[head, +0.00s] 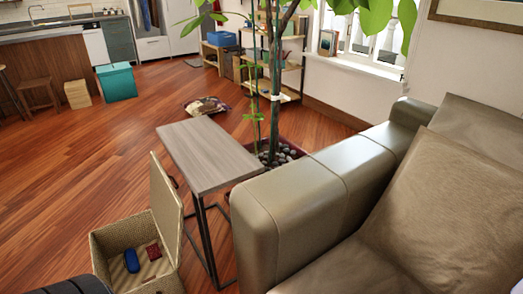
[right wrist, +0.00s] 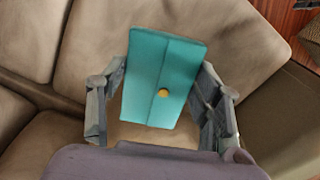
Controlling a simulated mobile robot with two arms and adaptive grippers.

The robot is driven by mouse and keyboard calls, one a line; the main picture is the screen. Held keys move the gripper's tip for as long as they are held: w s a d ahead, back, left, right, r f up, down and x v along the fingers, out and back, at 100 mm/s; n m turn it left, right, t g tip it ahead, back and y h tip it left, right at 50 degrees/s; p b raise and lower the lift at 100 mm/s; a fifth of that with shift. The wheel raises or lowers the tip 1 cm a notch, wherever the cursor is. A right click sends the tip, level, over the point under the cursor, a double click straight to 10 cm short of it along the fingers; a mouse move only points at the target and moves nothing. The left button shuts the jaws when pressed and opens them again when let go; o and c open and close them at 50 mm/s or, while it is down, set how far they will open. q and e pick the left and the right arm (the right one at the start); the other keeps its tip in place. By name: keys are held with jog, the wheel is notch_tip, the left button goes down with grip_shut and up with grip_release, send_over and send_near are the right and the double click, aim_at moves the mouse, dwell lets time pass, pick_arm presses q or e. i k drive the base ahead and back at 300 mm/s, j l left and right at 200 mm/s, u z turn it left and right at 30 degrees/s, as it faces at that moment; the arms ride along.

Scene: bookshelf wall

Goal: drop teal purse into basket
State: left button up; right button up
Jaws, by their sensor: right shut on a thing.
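The teal purse (right wrist: 163,80), a flat rectangle with a gold round clasp, is between the fingers of my right gripper (right wrist: 163,105) in the right wrist view. The gripper is shut on it, with a finger at each side, above the tan sofa. The woven basket (head: 122,234) stands on the floor at the lower left of the head view, its lid (head: 165,203) raised open. A blue item (head: 131,260) and a dark red item (head: 153,251) lie inside it. Neither gripper shows in the head view.
A side table (head: 208,155) with a grey wooden top and a dark frame stands beside the basket. The leather sofa (head: 325,190) fills the right. A potted tree (head: 271,90) rises behind the table. Open wooden floor (head: 100,155) lies left of the table.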

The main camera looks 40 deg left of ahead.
aim_at(146, 272)
jog(key=u, duration=2.3)
